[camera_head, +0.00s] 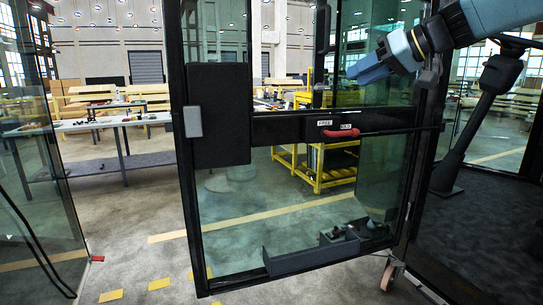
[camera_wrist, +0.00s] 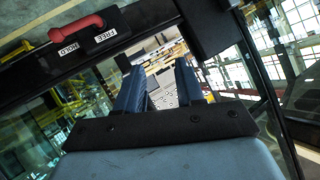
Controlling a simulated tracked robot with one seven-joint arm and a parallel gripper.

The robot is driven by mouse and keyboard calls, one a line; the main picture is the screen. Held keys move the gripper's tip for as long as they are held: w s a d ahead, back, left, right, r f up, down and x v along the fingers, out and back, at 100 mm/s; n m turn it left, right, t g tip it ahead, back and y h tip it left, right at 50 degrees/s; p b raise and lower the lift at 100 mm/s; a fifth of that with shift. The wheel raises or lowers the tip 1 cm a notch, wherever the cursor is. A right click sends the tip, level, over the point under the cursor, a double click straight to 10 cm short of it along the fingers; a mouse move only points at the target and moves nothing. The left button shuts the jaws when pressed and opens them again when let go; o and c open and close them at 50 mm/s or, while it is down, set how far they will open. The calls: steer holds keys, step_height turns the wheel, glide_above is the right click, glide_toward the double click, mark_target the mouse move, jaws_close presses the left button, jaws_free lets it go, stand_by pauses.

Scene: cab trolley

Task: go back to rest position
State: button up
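My gripper (camera_head: 366,68) is at the upper right of the head view, its blue fingers pointing left. It is in front of the upper glass of the cab door (camera_head: 290,128) and higher than the door's red handle (camera_head: 342,132). In the wrist view the two blue fingers of my gripper (camera_wrist: 160,72) stand apart with nothing between them. The red handle (camera_wrist: 76,28) shows at the upper left there, clear of the fingers.
A dark lever or post (camera_head: 480,120) stands right of the door. A small bin (camera_head: 312,255) is at the door's bottom edge. A glass panel (camera_head: 35,160) stands at the left. Workbenches (camera_head: 110,122) and a yellow trolley (camera_head: 325,178) are behind. Floor between the left panel and the door is clear.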

steer(key=s+d+f+m+g+h, duration=0.1)
steer(key=s+f+h, duration=0.3)
steer(key=s+f, duration=0.5)
steer(key=s+d+f+m+g+h, duration=0.1)
steer(key=s+f+m+h, duration=0.3)
steer(key=s+f, duration=0.6)
step_height(320, 180, down, 6)
steer(key=shift+s+d+r+h, duration=0.25)
steer(key=shift+d+h, duration=0.15)
steer(key=shift+h, duration=0.3)
